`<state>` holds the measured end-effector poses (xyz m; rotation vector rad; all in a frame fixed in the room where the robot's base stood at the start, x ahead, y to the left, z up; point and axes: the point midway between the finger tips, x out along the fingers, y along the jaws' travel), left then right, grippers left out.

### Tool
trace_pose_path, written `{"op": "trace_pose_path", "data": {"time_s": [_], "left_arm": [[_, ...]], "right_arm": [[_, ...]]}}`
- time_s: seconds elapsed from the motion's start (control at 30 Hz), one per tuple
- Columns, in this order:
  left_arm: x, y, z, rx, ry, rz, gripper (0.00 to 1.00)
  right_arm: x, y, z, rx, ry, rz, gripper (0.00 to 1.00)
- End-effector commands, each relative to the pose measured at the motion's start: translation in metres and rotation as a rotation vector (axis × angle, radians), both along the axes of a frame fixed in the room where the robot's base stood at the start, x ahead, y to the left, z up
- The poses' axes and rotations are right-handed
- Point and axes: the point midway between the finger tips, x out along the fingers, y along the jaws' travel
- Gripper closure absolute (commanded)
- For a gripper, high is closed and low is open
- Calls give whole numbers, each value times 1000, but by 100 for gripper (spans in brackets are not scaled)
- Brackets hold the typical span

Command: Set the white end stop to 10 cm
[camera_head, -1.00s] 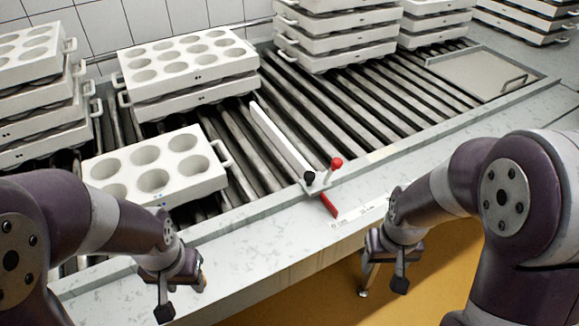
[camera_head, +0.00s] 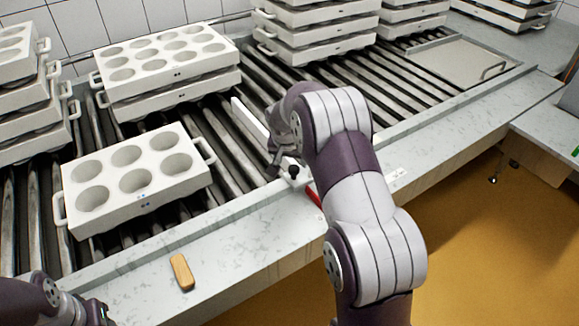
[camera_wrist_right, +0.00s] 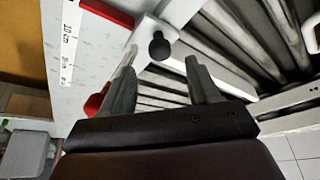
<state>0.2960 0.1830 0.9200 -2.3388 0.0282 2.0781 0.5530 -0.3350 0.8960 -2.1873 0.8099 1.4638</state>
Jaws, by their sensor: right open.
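The white end stop (camera_head: 250,121) is a long bar lying across the rollers, partly hidden by my right arm. Its black knob (camera_head: 295,171) shows at the near rail, with the red pointer (camera_head: 314,195) beside it. My right gripper (camera_head: 273,158) is by the knob, mostly hidden by its own arm. In the right wrist view the gripper (camera_wrist_right: 161,66) is open, with the black knob (camera_wrist_right: 159,47) just beyond and between the fingertips. The red lever ball (camera_wrist_right: 94,103) is partly behind the left finger.
A white mould (camera_head: 135,180) lies on the rollers left of the stop, with stacked moulds (camera_head: 170,80) behind it. More stacks (camera_head: 320,35) stand at the back. A wooden-coloured block (camera_head: 182,272) lies on the front ledge. The rollers right of my right arm are clear.

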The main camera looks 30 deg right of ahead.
Motion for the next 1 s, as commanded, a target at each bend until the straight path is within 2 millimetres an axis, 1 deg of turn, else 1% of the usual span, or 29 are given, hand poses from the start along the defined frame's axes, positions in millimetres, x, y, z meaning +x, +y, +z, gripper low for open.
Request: {"op": "trace_pose_path", "data": {"time_s": [0.03,0.1,0.2,0.3,0.4,0.63,0.67,0.7,0.77,0.8,0.83,0.93,1.0], "left_arm": [[0,0,1,0,0,0,55],[0,0,1,0,0,0,55],[0,0,2,0,0,0,55],[0,0,2,0,0,0,55],[0,0,2,0,0,0,55],[0,0,2,0,0,0,55],[0,0,2,0,0,0,55],[0,0,2,0,0,0,55],[0,0,2,0,0,0,55],[0,0,2,0,0,0,55],[0,0,2,0,0,0,55],[0,0,2,0,0,0,55],[0,0,3,0,0,0,55]], "right_arm": [[3,-3,-13,1,4,-1,39],[8,-8,-27,1,2,0,39],[14,-12,-44,0,1,1,39],[17,-15,-54,0,0,1,39],[19,-16,-59,0,-1,1,39],[19,-16,-60,0,-1,1,39],[19,-16,-60,0,-1,1,49],[19,-16,-59,0,-1,1,62],[19,-16,-59,0,-1,1,81],[19,-16,-59,0,-1,1,94],[19,-16,-59,0,-1,1,100],[19,-17,-59,0,-1,1,100],[19,-22,-58,-1,-1,1,100]]}}
